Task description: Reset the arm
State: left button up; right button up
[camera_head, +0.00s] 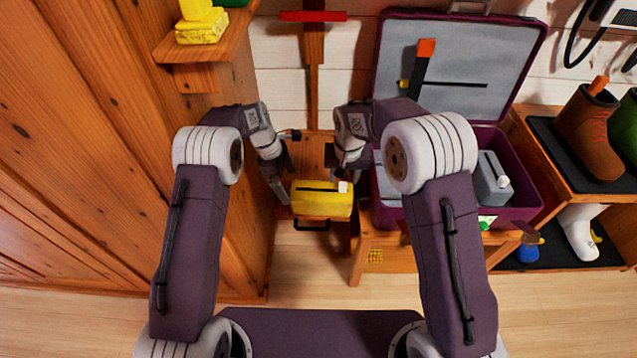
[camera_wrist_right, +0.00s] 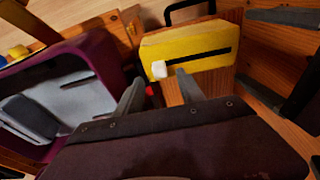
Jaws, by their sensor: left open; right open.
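My left gripper (camera_head: 278,183) hangs beside the left end of a yellow case (camera_head: 320,203) in the head view. It is open, and its two dark fingers show apart at the right of the right wrist view (camera_wrist_right: 272,58). My right gripper (camera_head: 342,168) is above and behind the case's right part, partly hidden by its own arm. In the right wrist view its fingertips (camera_wrist_right: 160,82) are apart with nothing between them, near the white knob on the yellow case (camera_wrist_right: 195,47). I cannot tell whether any finger touches the case.
An open purple suitcase (camera_head: 520,207) with grey items stands right of my right gripper on a wooden bench (camera_head: 372,250). A wood wall (camera_head: 60,150) rises close on the left. A shelf (camera_head: 200,50) holds a yellow object. Boots (camera_head: 585,125) stand on a rack at right.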

pick_arm(q)
jog(key=v, duration=0.6)
jog(key=shift+r, duration=0.2)
pick_arm(e)
jog(key=s+d+r+g, duration=0.1)
jog(key=s+d, duration=0.5)
jog(key=s, duration=0.5)
jog(key=s+d, duration=0.5)
jog(key=s, duration=0.6)
pick_arm(q)
jog(key=s+a+r+m+t+y+p, duration=0.1)
jog(key=s+a+m, duration=0.2)
jog(key=s+m, duration=0.8)
jog(key=s+a+r+m+t+y+p, duration=0.1)
jog(key=s+a+m+y, duration=0.35)
jog(key=s, duration=1.05)
notch_tip(320, 180, up, 23)
jog(key=d+m+h+p, duration=0.1)
jog(key=h+p, duration=0.2)
jog(key=p, duration=1.9)
jog(key=shift+d+f+m+g+p, duration=0.2)
jog(key=shift+d+m+g+p, duration=0.1)
jog(key=shift+m, duration=0.05)
pick_arm(e)
notch_tip(320, 180, up, 24)
jog(key=s, duration=0.1)
jog(key=shift+s+d+r, duration=0.2)
jog(key=shift+d, duration=0.1)
